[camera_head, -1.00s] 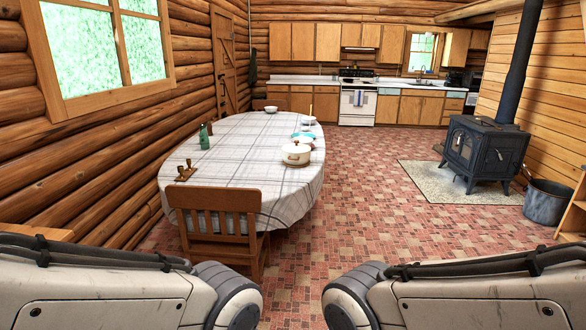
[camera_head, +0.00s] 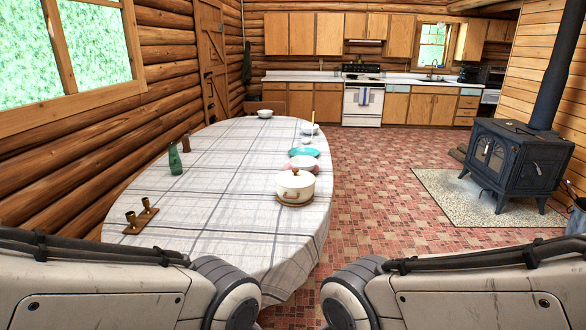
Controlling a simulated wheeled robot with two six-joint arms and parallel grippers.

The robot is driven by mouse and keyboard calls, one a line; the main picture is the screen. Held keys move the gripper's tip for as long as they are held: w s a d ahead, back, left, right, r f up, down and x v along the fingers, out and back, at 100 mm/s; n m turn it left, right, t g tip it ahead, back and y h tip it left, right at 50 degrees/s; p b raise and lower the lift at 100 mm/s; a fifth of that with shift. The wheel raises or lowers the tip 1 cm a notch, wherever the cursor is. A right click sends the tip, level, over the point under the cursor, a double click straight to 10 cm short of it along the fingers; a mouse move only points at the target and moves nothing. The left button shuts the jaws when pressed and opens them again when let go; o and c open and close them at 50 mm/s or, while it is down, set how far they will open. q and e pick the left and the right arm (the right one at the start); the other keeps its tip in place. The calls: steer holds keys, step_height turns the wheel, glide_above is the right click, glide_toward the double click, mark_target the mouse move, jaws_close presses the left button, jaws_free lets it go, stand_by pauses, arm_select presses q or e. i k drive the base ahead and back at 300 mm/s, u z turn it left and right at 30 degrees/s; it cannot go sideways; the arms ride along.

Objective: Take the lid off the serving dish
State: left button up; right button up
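A white lidded dish (camera_head: 295,189) stands on a brown round trivet near the right edge of the oval dining table (camera_head: 200,225). Its lid (camera_head: 294,179) is on and has a small brown knob on top. Both my arms show in the lower part of the head view, left and right of the middle, well short of the dish. Their grippers are out of view.
Behind the dish are a white-and-pink bowl (camera_head: 303,163), a teal plate (camera_head: 304,152) and small white bowls. A green bottle (camera_head: 175,160) and a candle holder (camera_head: 140,215) stand on the left.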

mark_target(294, 178)
steer(key=i, duration=0.25)
steer(key=z, duration=1)
steer(key=i, duration=3.7)
steer(key=u, duration=2.15)
